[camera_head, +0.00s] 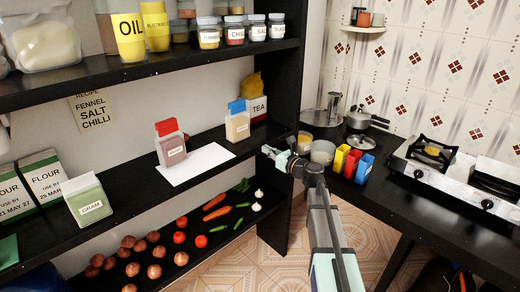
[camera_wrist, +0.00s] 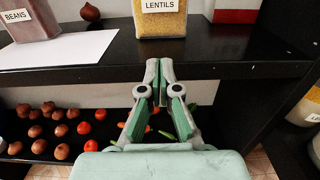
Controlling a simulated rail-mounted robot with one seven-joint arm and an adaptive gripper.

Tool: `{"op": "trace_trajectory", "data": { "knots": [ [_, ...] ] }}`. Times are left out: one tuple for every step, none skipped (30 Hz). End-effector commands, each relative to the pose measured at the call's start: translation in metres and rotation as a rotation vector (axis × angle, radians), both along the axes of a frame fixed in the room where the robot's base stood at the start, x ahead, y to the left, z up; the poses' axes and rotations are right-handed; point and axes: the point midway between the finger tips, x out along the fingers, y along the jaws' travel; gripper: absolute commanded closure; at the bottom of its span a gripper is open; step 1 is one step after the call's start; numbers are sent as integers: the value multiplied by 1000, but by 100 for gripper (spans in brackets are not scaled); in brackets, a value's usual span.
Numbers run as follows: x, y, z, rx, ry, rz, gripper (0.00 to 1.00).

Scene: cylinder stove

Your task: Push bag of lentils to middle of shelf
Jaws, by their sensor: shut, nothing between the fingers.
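The bag of lentils (camera_head: 237,127) stands upright on the middle black shelf (camera_head: 125,187), right of a white sheet, with a blue top. In the wrist view the yellow-filled bag, labelled LENTILS (camera_wrist: 160,22), is cut off by the upper edge and stands near the shelf's front edge. My gripper (camera_head: 266,151) is right of the bag in the head view, apart from it. In the wrist view my gripper (camera_wrist: 160,64) is shut and empty, its fingertips pointing toward the bag's base and overlapping the shelf's front edge.
A red-topped beans container (camera_head: 170,146) stands at the white sheet (camera_head: 197,163). A tea box (camera_head: 258,106) is behind right of the lentils. Flour packs (camera_head: 42,178) and a gram bag (camera_head: 87,202) stand left. Vegetables lie on the lower shelf. A counter with a stove is right.

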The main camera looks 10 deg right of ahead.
Motion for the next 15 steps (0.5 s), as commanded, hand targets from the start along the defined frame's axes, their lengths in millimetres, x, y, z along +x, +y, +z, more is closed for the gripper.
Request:
{"op": "trace_trajectory", "data": {
  "knots": [
    [-5, -2, -1, 0, 0, -1, 100],
    [-6, -3, -1, 0, 0, 0, 100],
    [-8, -4, 0, 0, 0, 0, 100],
    [-9, -5, 0, 0, 0, 0, 100],
    [-9, -5, 0, 0, 0, 0, 100],
    [-9, -6, 0, 0, 0, 1, 100],
    [-10, -6, 0, 0, 0, 1, 100],
    [-9, -6, 0, 0, 0, 1, 100],
    [-9, -6, 0, 0, 0, 1, 100],
    [-9, -6, 0, 0, 0, 1, 100],
    [-9, -6, 0, 0, 0, 1, 100],
    [-9, -6, 0, -1, -1, 1, 100],
    [-9, -6, 0, -1, -1, 1, 100],
    [-9, -6, 0, -1, -1, 1, 89],
    [-9, -6, 0, -1, -1, 1, 75]
  ]
}}
